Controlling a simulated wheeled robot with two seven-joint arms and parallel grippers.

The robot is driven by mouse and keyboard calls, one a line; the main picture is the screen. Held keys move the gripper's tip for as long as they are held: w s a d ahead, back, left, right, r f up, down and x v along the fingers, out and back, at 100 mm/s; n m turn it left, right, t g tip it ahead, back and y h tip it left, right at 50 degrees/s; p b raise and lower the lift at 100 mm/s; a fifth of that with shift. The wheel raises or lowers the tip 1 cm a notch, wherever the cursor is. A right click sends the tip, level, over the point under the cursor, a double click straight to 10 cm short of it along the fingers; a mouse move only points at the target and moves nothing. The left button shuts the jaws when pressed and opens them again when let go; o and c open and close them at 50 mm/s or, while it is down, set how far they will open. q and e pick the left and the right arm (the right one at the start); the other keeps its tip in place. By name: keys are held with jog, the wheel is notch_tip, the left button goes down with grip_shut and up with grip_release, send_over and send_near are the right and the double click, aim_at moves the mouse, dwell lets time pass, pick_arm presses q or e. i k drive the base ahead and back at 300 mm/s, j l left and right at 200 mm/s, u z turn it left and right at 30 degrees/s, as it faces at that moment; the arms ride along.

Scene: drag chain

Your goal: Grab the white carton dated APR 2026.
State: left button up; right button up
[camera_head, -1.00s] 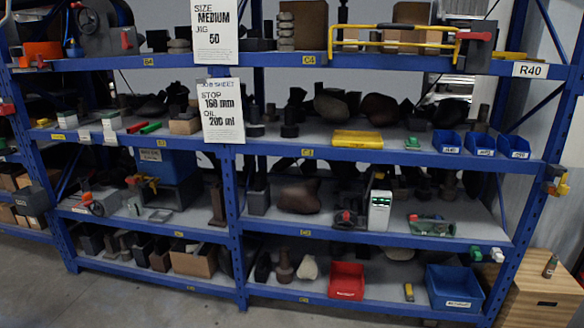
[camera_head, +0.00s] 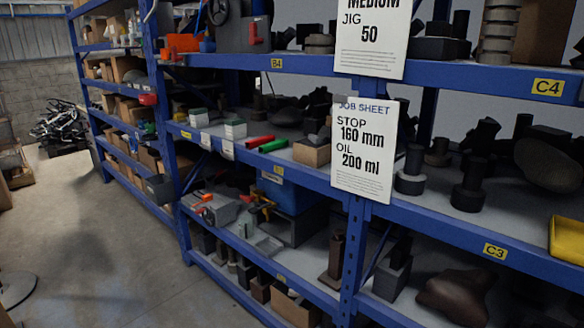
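Any date on the cartons or tags is too small to read. Neither of my grippers is in view.
Red and green cylinders (camera_head: 260,142) and a tan box (camera_head: 311,153) are right of the cartons. The job sheet (camera_head: 364,150) hangs on a blue post. Open grey floor (camera_head: 100,250) lies left of the rack. More shelving (camera_head: 112,140) runs along behind.

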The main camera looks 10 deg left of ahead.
aim_at(198, 118)
jog(key=i+j+u, duration=0.2)
jog(key=i, duration=0.3)
jog(key=i+j+u, duration=0.25)
jog(key=i, duration=0.3)
jog(key=i+j+u, duration=0.2)
jog(key=i, duration=0.35)
jog(key=i+j+z, duration=0.25)
jog(key=j, duration=0.4)
jog(key=i+j+z, duration=0.25)
jog(key=i+j, duration=0.15)
jog(key=j, duration=0.35)
jog(key=i+j+z, duration=0.15)
jog(key=j, duration=0.2)
jog(key=j+z, duration=0.1)
jog(key=j, duration=0.3)
jog(key=i, duration=0.05)
